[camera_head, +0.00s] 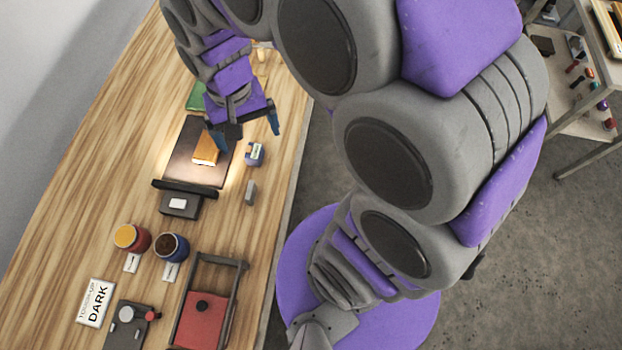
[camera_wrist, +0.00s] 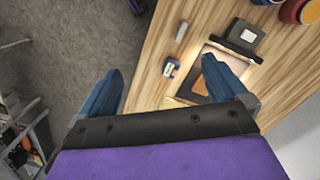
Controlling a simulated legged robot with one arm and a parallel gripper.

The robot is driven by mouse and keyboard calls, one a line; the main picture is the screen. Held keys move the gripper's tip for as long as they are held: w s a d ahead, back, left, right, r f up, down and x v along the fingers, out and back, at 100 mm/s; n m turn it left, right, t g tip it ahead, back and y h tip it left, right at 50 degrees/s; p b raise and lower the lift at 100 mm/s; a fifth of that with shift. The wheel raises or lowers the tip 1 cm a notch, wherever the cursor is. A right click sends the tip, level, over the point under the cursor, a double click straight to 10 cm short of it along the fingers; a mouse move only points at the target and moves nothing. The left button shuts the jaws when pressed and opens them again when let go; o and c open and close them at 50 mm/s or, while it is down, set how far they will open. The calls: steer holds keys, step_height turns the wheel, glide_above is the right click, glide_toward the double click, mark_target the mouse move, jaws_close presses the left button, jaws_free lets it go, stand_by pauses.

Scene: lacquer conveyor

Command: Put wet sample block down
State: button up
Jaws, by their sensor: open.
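An orange-topped block (camera_head: 205,149) with a pale side lies on a dark brown board (camera_head: 183,165) on the wooden table. In the wrist view the board (camera_wrist: 243,76) shows beside one blue finger, and the block (camera_wrist: 200,86) is partly hidden by that finger. My gripper (camera_head: 246,130) is open, with its blue fingers wide apart and nothing between them. It appears above the table at the board's right side, apart from the block. In the wrist view the space between my fingers (camera_wrist: 160,68) shows floor and table edge.
A small blue-and-white container (camera_head: 254,154) and a grey piece (camera_head: 250,192) stand near the table's right edge. A black stand (camera_head: 180,204) sits in front of the board. Two cups (camera_head: 131,238) (camera_head: 170,247) and a red framed tray (camera_head: 205,318) are nearer.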

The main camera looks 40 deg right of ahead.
steer(key=s+d+r+n, duration=0.1)
steer(key=s+d+n, duration=0.1)
steer(key=s, duration=1.4)
steer(key=shift+s+d+r+n+g, duration=0.3)
steer(key=shift+d+r, duration=0.1)
steer(key=shift+d, duration=0.1)
